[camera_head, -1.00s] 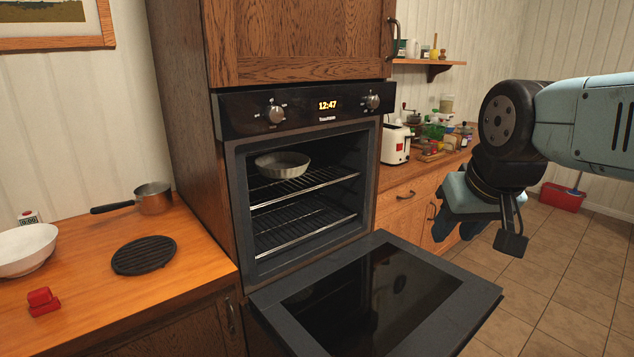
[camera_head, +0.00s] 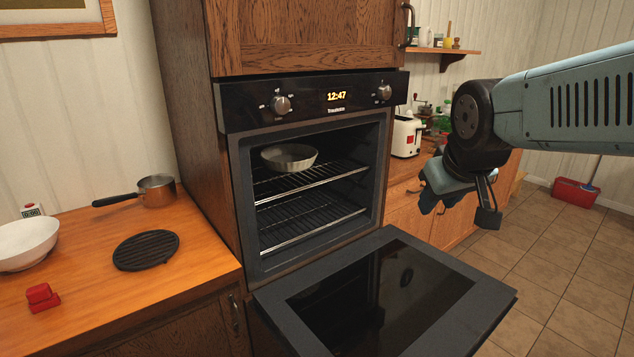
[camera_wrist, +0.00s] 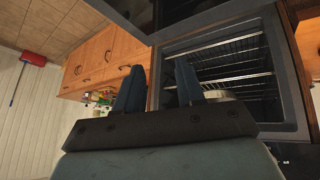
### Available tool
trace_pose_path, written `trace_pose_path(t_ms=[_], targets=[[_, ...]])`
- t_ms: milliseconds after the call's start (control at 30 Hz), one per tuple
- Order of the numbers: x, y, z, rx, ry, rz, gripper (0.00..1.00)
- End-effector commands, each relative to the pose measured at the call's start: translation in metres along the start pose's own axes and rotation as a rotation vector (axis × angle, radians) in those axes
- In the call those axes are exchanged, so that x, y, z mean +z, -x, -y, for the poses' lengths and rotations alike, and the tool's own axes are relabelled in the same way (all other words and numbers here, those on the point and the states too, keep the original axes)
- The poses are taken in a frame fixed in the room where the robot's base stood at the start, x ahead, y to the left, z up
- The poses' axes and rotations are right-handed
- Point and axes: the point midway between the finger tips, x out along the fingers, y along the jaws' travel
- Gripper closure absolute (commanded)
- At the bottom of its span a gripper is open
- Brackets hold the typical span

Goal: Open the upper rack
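The oven stands with its door (camera_head: 482,300) folded down and its cavity open. The upper rack (camera_head: 322,178) is a wire shelf pushed inside the oven, with a pale fluted dish (camera_head: 289,157) on it. A lower rack (camera_head: 312,228) lies below it. In the head view my gripper (camera_head: 436,206) is in front of and to the right of the oven opening, apart from the racks. In the wrist view my gripper (camera_wrist: 160,88) has its two fingers apart with nothing between them. The racks and part of the dish show beyond the fingers there.
The open door juts out below the cavity. A wooden counter at left holds a saucepan (camera_head: 157,190), a black trivet (camera_head: 146,251), a white bowl (camera_head: 28,243) and a red item (camera_head: 42,297). A toaster (camera_head: 406,136) stands right of the oven. Space above the door is clear.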

Motion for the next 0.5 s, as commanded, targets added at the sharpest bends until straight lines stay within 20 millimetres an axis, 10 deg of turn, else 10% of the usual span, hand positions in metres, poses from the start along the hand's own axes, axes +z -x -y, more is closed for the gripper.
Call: trace_pose_path(t_ms=[500], targets=[[-0.121, -0.135, -0.006, 0.148, 0.739, -0.320, 0.62]])
